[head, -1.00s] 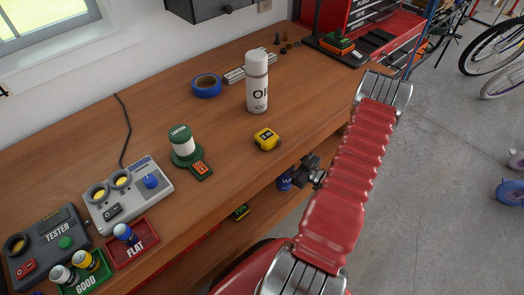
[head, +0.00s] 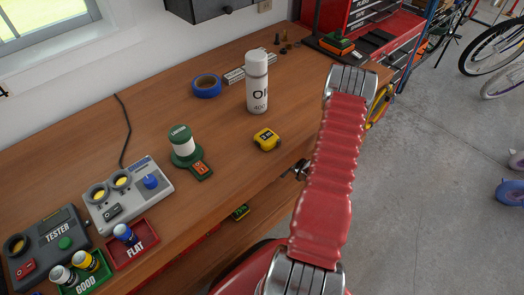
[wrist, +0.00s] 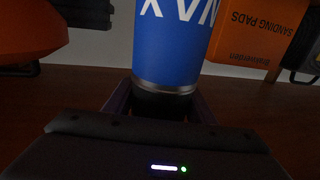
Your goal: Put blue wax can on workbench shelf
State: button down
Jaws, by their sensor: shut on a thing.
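The blue wax can (wrist: 180,45) fills the middle of the wrist view, its white lettering upside down in that picture. It has a metallic rim and a dark end. My gripper (wrist: 160,100) is shut on the can around the dark end. In the head view the can is hidden and only a small part of my wrist shows at the bench's front edge. The workbench shelf (head: 190,275) is the wooden board under the bench top (head: 215,130). I cannot tell whether the can touches a surface.
In the wrist view an orange sanding pads box (wrist: 258,30) is right of the can, and an orange object (wrist: 30,30) is left. On the bench top stand a white oil can (head: 257,85), a yellow tape measure (head: 267,139) and a green-white lantern (head: 183,145).

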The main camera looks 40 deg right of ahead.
jog(key=shift+f, duration=1.7)
jog(key=c, duration=0.8)
grip_release()
jog(key=shift+f, duration=0.1)
jog(key=v, duration=1.2)
jog(key=shift+s, duration=0.1)
